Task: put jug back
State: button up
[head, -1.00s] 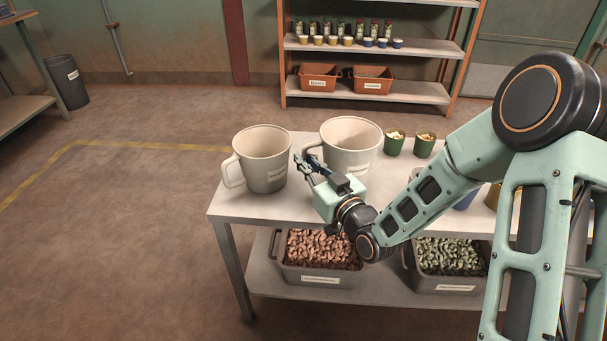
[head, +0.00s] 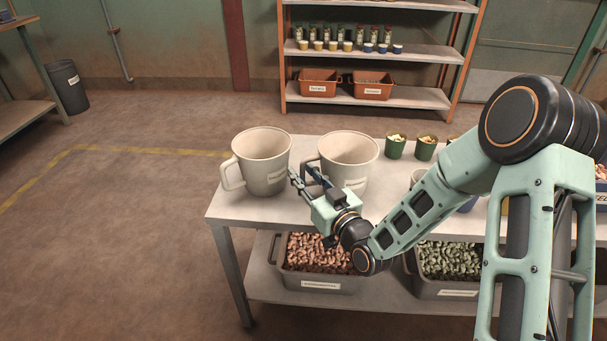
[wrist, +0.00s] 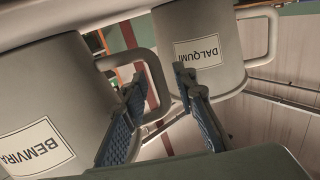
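Two large grey-white jugs stand side by side on the table (head: 235,207). The right jug (head: 362,165) shows in the wrist view labelled BEMVIRA (wrist: 75,95); its base is partly hidden by my gripper. The left jug (head: 258,165) is labelled DALQUMI in the wrist view (wrist: 210,35), its handle pointing away from the right jug. My gripper (head: 302,176) is between the jugs on the near side, at the right jug's handle (wrist: 160,85). Its blue fingers (wrist: 162,85) are spread, one on each side of that handle, with a gap visible.
Two green cups (head: 396,148) with contents stand to the right on the table. Bins of brown nuts (head: 320,286) and green nuts (head: 457,293) sit on the lower shelf. A rack (head: 420,97) stands behind. The table's left front corner is clear.

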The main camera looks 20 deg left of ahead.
jog(key=shift+r, duration=0.1)
jog(key=shift+s+d, duration=0.15)
jog(key=shift+d, duration=0.05)
jog(key=p+v, duration=0.1)
jog(key=v, duration=1)
jog(key=shift+s+d, duration=0.15)
jog(key=shift+s, duration=0.05)
